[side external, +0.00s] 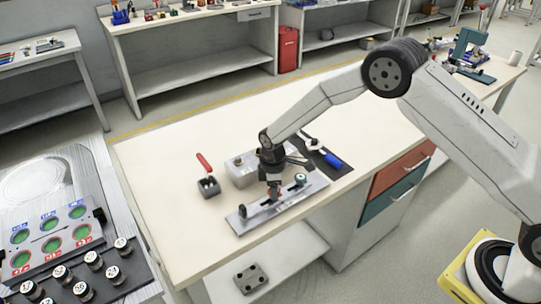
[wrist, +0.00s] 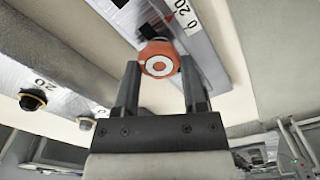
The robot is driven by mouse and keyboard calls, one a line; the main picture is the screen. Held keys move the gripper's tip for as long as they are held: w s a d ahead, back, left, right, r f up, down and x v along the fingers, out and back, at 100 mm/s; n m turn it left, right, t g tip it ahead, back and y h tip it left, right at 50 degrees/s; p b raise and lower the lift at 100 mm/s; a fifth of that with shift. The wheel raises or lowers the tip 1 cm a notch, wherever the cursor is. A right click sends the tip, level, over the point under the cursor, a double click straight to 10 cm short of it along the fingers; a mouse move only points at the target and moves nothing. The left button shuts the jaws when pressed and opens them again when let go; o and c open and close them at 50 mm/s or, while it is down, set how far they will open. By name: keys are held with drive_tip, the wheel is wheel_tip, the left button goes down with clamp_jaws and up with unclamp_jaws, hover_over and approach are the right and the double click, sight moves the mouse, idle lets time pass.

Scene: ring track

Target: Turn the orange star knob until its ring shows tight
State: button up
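The orange knob (wrist: 158,62) lies between the tips of my gripper's two fingers (wrist: 160,68) in the wrist view. Its end face shows a white ring around an orange centre. The finger tips come right up to its sides, but I cannot tell if they press on it. In the side view my gripper (side external: 274,190) points down at the metal rail fixture (side external: 250,219) on the bench. It largely hides the knob there. A scale strip (wrist: 187,20) with "0" and "20" and a small red mark sits beside the knob.
A grey block (side external: 241,170) stands close behind the fixture. A small dark clamp with a red handle (side external: 204,162) is to its left. A blue-handled tool (side external: 332,160) lies on a black mat at the right. The bench's left part is clear.

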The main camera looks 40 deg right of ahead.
clamp_jaws()
drive_tip(key=shift+m, duration=0.5)
drive_tip(key=m, duration=0.5)
drive_tip(key=shift+w, duration=0.1)
drive_tip(key=m, duration=0.5)
drive_tip(key=shift+d+r+m, duration=0.1)
drive_tip(key=shift+d+m, duration=0.05)
drive_tip(key=shift+m, duration=0.15)
drive_tip(key=m, duration=0.6)
drive_tip(key=shift+w+d, duration=0.1)
drive_tip(key=m, duration=0.7)
drive_tip(key=shift+d+r, duration=0.1)
